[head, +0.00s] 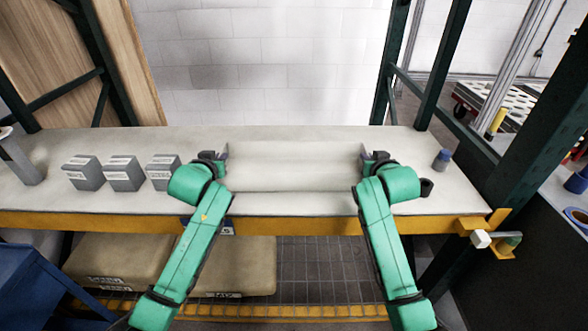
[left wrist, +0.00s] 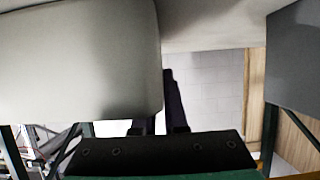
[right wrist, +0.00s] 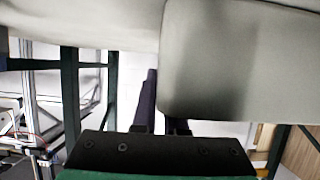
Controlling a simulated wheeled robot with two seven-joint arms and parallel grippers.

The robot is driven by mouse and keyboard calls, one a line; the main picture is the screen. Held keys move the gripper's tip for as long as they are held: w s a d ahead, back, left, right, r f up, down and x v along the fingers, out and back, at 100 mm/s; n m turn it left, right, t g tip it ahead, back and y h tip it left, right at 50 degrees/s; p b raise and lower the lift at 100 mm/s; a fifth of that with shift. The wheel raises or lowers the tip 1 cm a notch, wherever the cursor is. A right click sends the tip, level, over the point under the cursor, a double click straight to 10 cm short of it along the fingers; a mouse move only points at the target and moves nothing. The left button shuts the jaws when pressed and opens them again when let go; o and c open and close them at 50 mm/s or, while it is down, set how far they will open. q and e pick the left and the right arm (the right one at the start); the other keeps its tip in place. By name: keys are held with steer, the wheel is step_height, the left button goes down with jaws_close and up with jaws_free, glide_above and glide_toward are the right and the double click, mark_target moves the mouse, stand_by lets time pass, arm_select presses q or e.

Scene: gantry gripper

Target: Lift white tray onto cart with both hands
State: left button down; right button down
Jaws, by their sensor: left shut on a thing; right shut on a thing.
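The white tray (head: 295,168) is a wide, pale piece at the middle of the shelf (head: 290,203). I cannot tell whether it rests on the shelf or is just above it. My left gripper (head: 222,156) is shut on the tray's left end, and my right gripper (head: 364,156) is shut on its right end. In the left wrist view the tray (left wrist: 80,62) fills the left side, beside the dark fingers (left wrist: 160,112). In the right wrist view the tray (right wrist: 240,62) fills the right side, beside the fingers (right wrist: 160,112). No cart is clearly identifiable.
Several grey boxes (head: 122,173) stand left of the tray, the nearest close to my left gripper. Dark green posts (head: 399,60) rise behind. Tan boxes (head: 235,265) lie below.

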stand_by(0.9)
